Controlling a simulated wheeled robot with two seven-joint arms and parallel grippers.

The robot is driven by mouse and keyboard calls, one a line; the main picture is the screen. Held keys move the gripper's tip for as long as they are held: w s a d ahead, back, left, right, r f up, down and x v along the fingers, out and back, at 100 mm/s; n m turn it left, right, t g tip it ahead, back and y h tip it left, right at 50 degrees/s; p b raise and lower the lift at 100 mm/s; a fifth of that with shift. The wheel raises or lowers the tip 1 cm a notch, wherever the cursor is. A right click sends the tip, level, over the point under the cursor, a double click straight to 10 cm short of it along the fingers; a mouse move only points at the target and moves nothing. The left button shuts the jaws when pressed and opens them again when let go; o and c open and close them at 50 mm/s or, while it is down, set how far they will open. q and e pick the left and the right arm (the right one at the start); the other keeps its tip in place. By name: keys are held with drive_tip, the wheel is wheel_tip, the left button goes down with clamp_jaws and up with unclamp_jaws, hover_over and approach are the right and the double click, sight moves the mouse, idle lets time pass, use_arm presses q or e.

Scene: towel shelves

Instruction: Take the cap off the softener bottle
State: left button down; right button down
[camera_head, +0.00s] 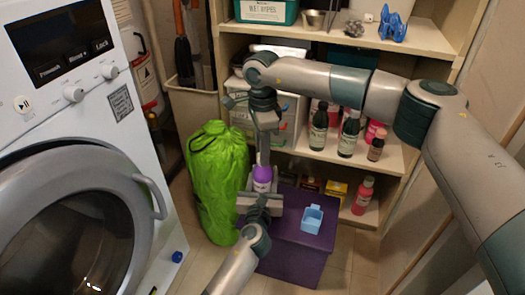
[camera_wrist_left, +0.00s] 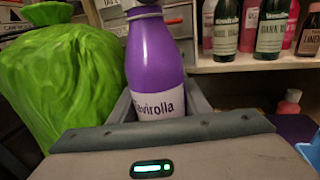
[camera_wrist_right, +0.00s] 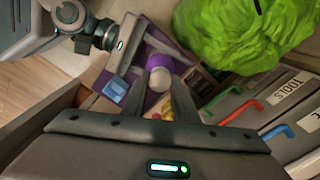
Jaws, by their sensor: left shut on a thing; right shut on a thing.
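The purple softener bottle (camera_head: 262,174) with a white label stands upright in the middle of the head view. It fills the centre of the left wrist view (camera_wrist_left: 158,55). My left gripper (camera_head: 261,188) is shut around the bottle's lower body at the label. My right gripper (camera_head: 264,155) comes down from above and is shut at the bottle's top. In the right wrist view, the pale round cap (camera_wrist_right: 160,79) sits between my right fingers, over the purple bottle. I cannot tell whether the cap is still seated on the neck.
A purple box (camera_head: 292,255) carries a light blue cup (camera_head: 312,219). A green bag (camera_head: 216,175) stands close on the left, beside a washing machine (camera_head: 62,150). Shelves behind hold several bottles (camera_head: 348,135).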

drive_tip(key=n, duration=0.7)
drive_tip(key=shift+n, duration=0.3)
drive_tip(key=n, duration=0.8)
drive_tip(key=shift+n, duration=0.3)
drive_tip(key=shift+r, duration=0.25)
drive_tip(key=shift+r, duration=0.35)
drive_tip(key=shift+r, duration=0.6)
drive_tip(key=shift+r, duration=2)
